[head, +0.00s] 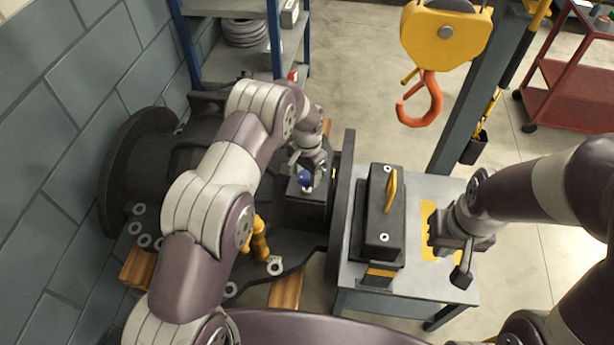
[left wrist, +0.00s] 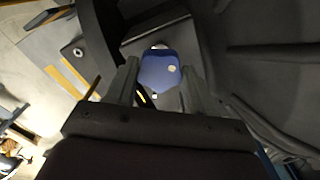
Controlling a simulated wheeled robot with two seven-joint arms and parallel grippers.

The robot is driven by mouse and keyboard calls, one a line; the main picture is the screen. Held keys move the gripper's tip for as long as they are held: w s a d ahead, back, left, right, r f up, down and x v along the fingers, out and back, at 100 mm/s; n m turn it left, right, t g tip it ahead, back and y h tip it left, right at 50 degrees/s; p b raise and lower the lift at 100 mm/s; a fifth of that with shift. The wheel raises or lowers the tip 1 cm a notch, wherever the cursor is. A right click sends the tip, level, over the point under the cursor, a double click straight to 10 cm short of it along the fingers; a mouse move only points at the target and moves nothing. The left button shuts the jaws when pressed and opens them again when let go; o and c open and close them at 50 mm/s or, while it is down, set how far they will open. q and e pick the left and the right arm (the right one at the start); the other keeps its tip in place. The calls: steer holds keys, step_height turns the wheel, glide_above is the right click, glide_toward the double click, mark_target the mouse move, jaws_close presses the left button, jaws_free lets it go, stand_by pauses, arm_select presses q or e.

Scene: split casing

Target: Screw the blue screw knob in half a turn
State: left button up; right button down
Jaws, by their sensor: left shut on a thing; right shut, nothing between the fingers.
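The blue screw knob (head: 305,181) sits on the dark casing (head: 148,160), and my left gripper (head: 310,172) is at it from above. In the left wrist view the blue knob (left wrist: 160,70) lies between the two fingers of my left gripper (left wrist: 160,88), which are shut on it. My right gripper (head: 462,262) is over the right part of the grey table, shut and empty, well away from the knob.
A dark block with a yellow handle (head: 390,192) stands on the grey table (head: 418,283) right of the casing. An orange crane hook (head: 428,100) hangs above and behind the table. A shelf (head: 212,65) stands at the back, and a red cart (head: 570,90) at the back right.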

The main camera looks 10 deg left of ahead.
mark_target(307, 177)
arm_select(q)
steer(key=shift+m, duration=0.6)
steer(key=shift+b, duration=0.35)
steer(key=o, duration=1)
steer(key=shift+o, duration=0.2)
steer(key=shift+r, duration=0.1)
steer(key=shift+r, duration=0.3)
step_height(307, 177, up, 12)
steer(key=b, duration=0.1)
